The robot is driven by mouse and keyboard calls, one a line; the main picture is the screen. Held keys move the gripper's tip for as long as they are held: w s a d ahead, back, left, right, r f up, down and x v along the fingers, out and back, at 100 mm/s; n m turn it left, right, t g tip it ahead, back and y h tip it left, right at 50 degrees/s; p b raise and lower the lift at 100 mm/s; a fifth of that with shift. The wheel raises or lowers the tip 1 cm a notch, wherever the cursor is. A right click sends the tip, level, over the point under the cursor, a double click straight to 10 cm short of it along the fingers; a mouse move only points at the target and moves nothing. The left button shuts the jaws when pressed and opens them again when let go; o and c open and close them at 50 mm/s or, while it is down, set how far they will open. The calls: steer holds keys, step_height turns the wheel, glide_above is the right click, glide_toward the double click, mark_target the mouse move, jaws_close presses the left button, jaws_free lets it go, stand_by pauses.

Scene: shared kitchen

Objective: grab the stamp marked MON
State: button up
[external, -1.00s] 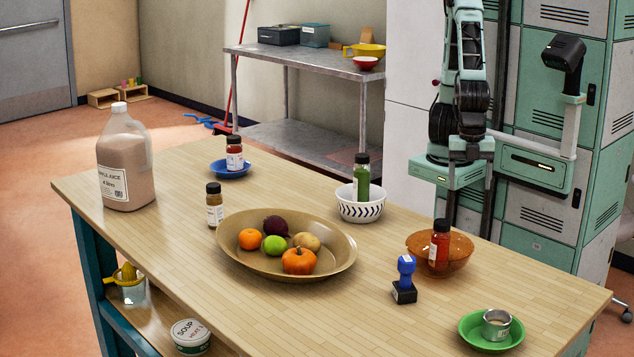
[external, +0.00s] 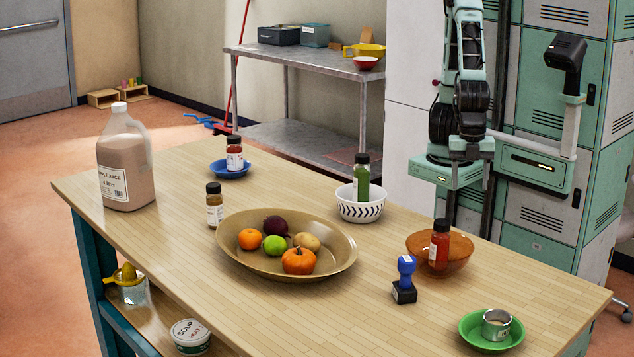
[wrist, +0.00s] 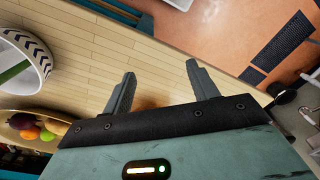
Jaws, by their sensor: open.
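A blue-handled stamp with a black base (external: 404,280) stands upright on the wooden table (external: 330,305), near its right end. Its label is too small to read, so I cannot confirm MON. It is the only stamp I can make out, and I do not see it in the wrist view. My gripper (wrist: 161,75) is open and empty, its two fingers apart in the wrist view. In the external view my arm hangs beyond the table's far edge, behind the amber bowl (external: 455,260) and the stamp.
The amber bowl holds a red bottle (external: 439,245) just behind the stamp. A green plate (external: 472,330) with a metal cup (external: 496,324) sits to the right. A tan fruit platter (external: 345,262) and a patterned bowl (external: 361,210) lie to the left. Bare tabletop lies in front of the stamp.

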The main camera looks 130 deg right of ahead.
step_height(320, 180, up, 5)
steer(key=w+d+n+t+y, duration=0.15)
steer(key=w+t+y, duration=0.3)
steer(key=w, duration=1.15)
steer(key=w+d+n+t+y, duration=0.1)
steer(key=w+n+t+y, duration=0.3)
steer(key=w, duration=1.1)
steer(key=g+y, duration=0.3)
steer(key=y, duration=0.3)
glide_toward(411, 266)
steer(key=p+x, duration=0.3)
steer(key=x, duration=0.1)
steer(key=shift+s+a+n+t, duration=0.1)
steer(key=shift+s+n+t, duration=0.15)
steer(key=shift+s, duration=0.2)
steer(key=shift+w+p+x, duration=0.2)
steer(key=shift+p+x, duration=0.4)
steer(key=shift+x, duration=0.9)
steer(key=shift+w+p+x, duration=0.15)
steer(key=shift+p+x, duration=0.4)
steer(key=shift+x, duration=0.95)
